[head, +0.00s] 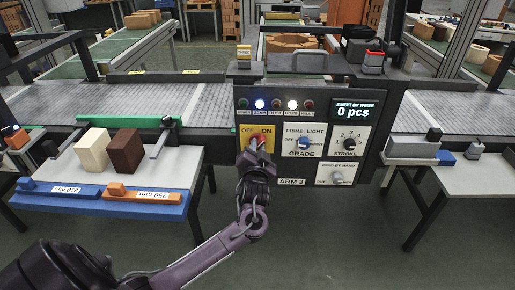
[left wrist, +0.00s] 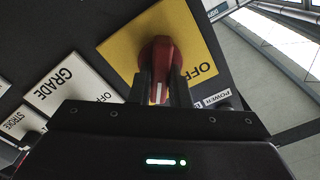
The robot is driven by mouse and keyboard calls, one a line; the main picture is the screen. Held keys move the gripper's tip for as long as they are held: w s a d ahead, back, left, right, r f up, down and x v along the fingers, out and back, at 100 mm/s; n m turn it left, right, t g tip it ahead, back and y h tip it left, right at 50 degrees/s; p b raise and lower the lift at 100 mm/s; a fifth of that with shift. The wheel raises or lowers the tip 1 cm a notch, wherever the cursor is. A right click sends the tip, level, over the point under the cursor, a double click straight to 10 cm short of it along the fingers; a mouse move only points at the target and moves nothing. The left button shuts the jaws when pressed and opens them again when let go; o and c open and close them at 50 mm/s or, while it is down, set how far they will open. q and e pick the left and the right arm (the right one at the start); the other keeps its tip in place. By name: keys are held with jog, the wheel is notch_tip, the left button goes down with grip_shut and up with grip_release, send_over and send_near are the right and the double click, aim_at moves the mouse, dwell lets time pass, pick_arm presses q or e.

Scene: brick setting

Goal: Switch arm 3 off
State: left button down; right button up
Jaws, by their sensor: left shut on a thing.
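The Arm 3 control panel (head: 310,185) carries a yellow plate (head: 243,133) marked OFF on the left and ON on the right. A red rotary knob (head: 261,144) sits on this plate. My left gripper (head: 256,152) is at the knob, and its arm covers the plate's lower part. In the left wrist view, the two fingers (left wrist: 162,88) are shut on the red knob (left wrist: 161,56), one on each side. A white mark shows on the knob between the fingers. The OFF word shows at the right; ON is hidden there. My right gripper is not in view.
A GRADE knob (head: 303,145), a STROKE dial (head: 348,142) and a lower knob (head: 337,178) are close by on the panel. The display (head: 356,110) reads 0 pcs. Cream (head: 92,150) and brown (head: 125,151) blocks stand on the left table.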

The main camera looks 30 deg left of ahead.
pick_arm(q)
jog(key=shift+s+a+n+b, duration=0.1)
jog(key=shift+n+b, duration=0.6)
jog(key=shift+n, duration=3.4)
jog(key=shift+a+n+b, duration=0.1)
jog(key=shift+n+b, duration=0.55)
jog(key=shift+n, duration=3.45)
jog(key=c, duration=1.4)
grip_release()
jog(key=shift+o, duration=0.2)
